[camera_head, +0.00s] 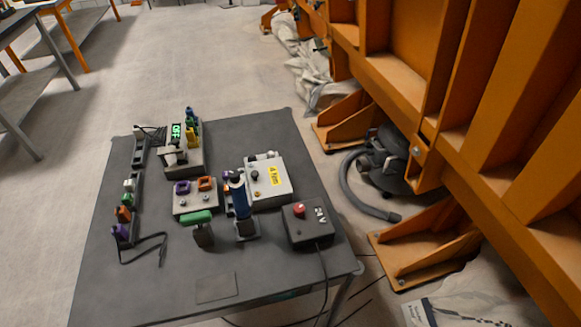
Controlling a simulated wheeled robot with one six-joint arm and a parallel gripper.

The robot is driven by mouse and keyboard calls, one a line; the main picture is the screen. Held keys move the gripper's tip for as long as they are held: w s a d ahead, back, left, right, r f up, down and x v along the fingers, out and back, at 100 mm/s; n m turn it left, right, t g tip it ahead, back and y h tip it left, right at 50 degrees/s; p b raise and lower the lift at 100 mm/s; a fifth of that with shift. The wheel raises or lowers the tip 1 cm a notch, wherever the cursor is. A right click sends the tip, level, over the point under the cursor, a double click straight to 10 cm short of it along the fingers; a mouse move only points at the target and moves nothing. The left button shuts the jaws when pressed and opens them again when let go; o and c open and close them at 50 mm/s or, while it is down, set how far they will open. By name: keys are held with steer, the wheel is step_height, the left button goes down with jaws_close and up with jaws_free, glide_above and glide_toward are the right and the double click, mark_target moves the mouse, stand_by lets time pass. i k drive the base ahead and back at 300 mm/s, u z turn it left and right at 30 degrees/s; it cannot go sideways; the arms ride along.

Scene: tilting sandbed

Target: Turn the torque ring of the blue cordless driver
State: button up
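The blue cordless driver (239,202) appears as a blue, roughly cylindrical body near the middle of the grey table. A dark block (246,230) lies at its near end; I cannot tell whether it is part of the driver or a stand. A pale spot shows near its far end, but the torque ring is too small to make out. My gripper is not in view.
A green-handled tool (196,217) is left of the driver. Small coloured items line the left edge. The table's front (150,285) is mostly clear.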

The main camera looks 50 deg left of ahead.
mark_target(234, 176)
steer(key=z, duration=0.8)
steer(key=k, duration=0.85)
steer(key=u, duration=1.4)
steer(key=i, duration=0.5)
steer(key=z, duration=0.1)
